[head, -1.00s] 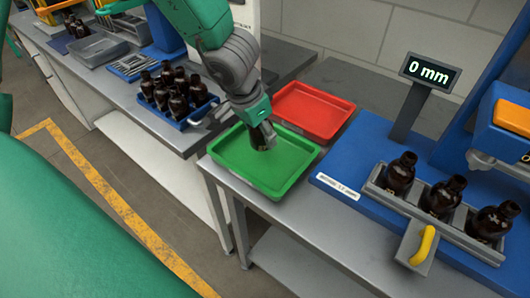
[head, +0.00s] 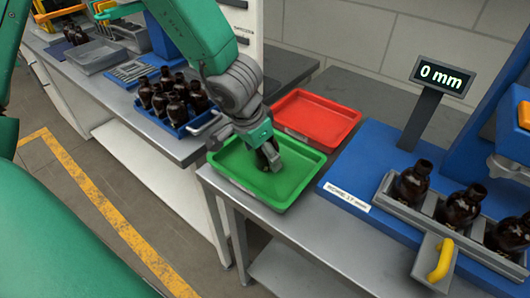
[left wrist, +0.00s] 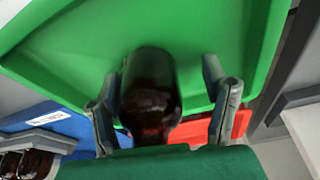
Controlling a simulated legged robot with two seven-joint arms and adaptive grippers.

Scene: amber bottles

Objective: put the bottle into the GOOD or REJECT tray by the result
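A dark amber bottle (head: 264,160) is at the green tray (head: 236,186), partly hidden by my left gripper (head: 268,158). In the left wrist view the bottle (left wrist: 149,98) is blurred and lies between the two spread fingers of my left gripper (left wrist: 165,108). A clear gap shows on its right side, and the left finger is close to it. The red tray (head: 318,115) is empty behind the green one. The display (head: 441,76) reads 0 mm. My right gripper is not in view.
Three amber bottles stand in a grey holder (head: 432,221) on the blue gauge base (head: 345,180), with a yellow handle (head: 440,260) in front. A blue crate (head: 190,128) of several bottles stands on the left bench. A grey bin (head: 95,56) is farther back.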

